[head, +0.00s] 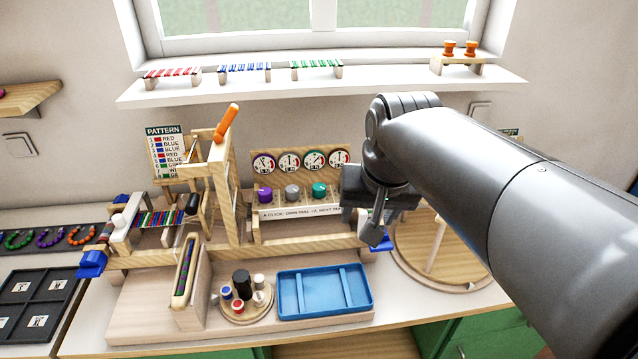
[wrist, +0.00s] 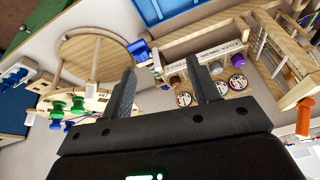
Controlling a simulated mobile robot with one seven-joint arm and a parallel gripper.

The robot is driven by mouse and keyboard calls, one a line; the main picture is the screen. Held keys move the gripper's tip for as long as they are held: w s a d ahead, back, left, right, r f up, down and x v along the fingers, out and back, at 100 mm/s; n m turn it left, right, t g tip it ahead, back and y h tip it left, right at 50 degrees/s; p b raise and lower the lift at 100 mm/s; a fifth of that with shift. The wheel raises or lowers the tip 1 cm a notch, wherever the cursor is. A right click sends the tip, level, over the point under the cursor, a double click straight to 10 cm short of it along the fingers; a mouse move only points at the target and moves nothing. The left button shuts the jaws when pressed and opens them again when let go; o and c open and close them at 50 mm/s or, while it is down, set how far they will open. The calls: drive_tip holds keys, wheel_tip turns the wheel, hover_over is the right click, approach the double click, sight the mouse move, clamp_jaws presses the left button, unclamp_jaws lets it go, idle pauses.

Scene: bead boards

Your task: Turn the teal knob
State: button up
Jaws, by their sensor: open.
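The purple knob (wrist: 218,67) shows there beside the right finger, which hides part of the knob row. I cannot clearly make out the teal knob in that view.
Several round dials (head: 289,161) stand behind the knobs. A wooden frame with an orange handle (head: 227,122) rises to the left. A blue tray (head: 324,314) lies in front. A round wooden board (head: 408,262) is at the right, partly behind my arm.

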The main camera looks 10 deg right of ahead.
drive_tip(key=w+a+r+m+g, duration=0.2)
drive_tip(key=w, duration=1.1)
drive_tip(key=m+g, duration=0.2)
drive_tip(key=m, duration=0.1)
approach(319, 186)
wheel_tip(319, 186, down, 9)
drive_tip(key=shift+a, duration=0.1)
drive_tip(key=shift+c, duration=0.5)
drive_tip(key=c, duration=0.9)
drive_tip(key=shift+o, duration=0.2)
